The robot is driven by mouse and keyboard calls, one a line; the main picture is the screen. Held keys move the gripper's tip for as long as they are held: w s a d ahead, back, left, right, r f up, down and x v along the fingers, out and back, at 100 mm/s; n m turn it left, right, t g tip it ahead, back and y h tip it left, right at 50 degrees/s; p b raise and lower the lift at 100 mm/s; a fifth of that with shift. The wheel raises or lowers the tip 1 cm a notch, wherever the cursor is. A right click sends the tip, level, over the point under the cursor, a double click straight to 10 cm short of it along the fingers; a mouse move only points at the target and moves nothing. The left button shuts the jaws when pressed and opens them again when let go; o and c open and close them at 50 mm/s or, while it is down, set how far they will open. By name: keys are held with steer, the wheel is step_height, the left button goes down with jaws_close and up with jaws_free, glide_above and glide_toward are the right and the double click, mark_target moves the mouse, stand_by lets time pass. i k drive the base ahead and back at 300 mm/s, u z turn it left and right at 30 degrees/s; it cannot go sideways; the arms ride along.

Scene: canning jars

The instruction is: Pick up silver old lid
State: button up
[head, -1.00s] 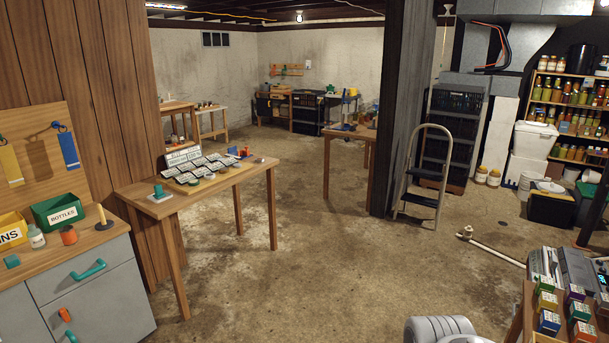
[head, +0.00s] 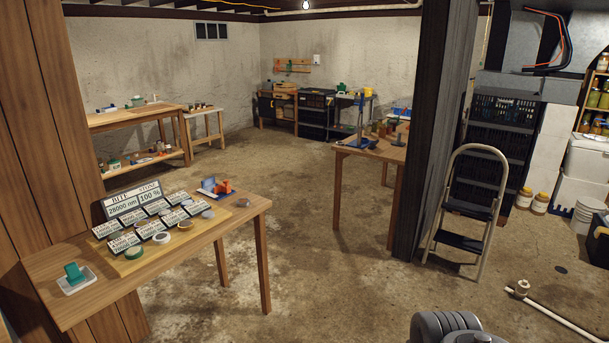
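Small round lid-like pieces lie along the front of a sloped display board on the wooden table (head: 215,248). One is green (head: 133,254), one is grey and white (head: 161,238), one is brassy (head: 186,225) and one is grey (head: 207,214). A separate small silvery round piece (head: 242,203) lies to the right of the board, near the table's far right edge. I cannot tell for sure which is the silver old lid. My gripper is not in view; only a grey rounded part of my own body shows at the bottom edge.
A green block on a white dish (head: 76,277) is at the table's left. A stepladder (head: 466,210) stands by the dark post (head: 437,120). A white pipe (head: 560,320) lies on the floor; the middle floor is clear.

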mark_target(242, 202)
steer(key=i, duration=3.4)
steer(key=u, duration=3.55)
